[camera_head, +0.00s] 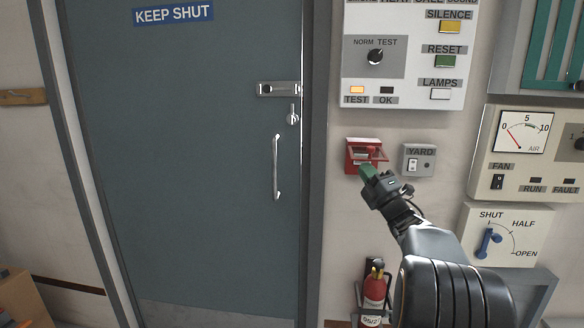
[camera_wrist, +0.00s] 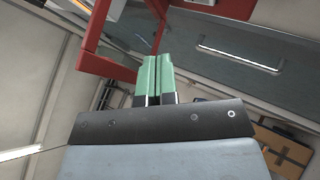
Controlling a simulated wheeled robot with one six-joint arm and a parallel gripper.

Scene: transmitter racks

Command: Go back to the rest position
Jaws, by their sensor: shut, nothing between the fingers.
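My gripper (camera_head: 366,171) is raised in front of the wall, its green fingertips close to a small red box (camera_head: 356,156) with a lifted red cover. In the wrist view, the two green fingers (camera_wrist: 153,75) lie side by side with nothing between them. Parts of the red box's frame (camera_wrist: 88,58) show around and beyond the fingertips there. I cannot tell whether the fingers touch the red box. My arm reaches up from the lower right and hides part of the wall.
A grey door (camera_head: 210,160) with a handle and latch is at left. A panel (camera_head: 405,60) with a lit TEST lamp is above, a YARD switch (camera_head: 418,160) right of the red box. A fire extinguisher (camera_head: 374,290) hangs below. A vent lever (camera_head: 488,242) is at right.

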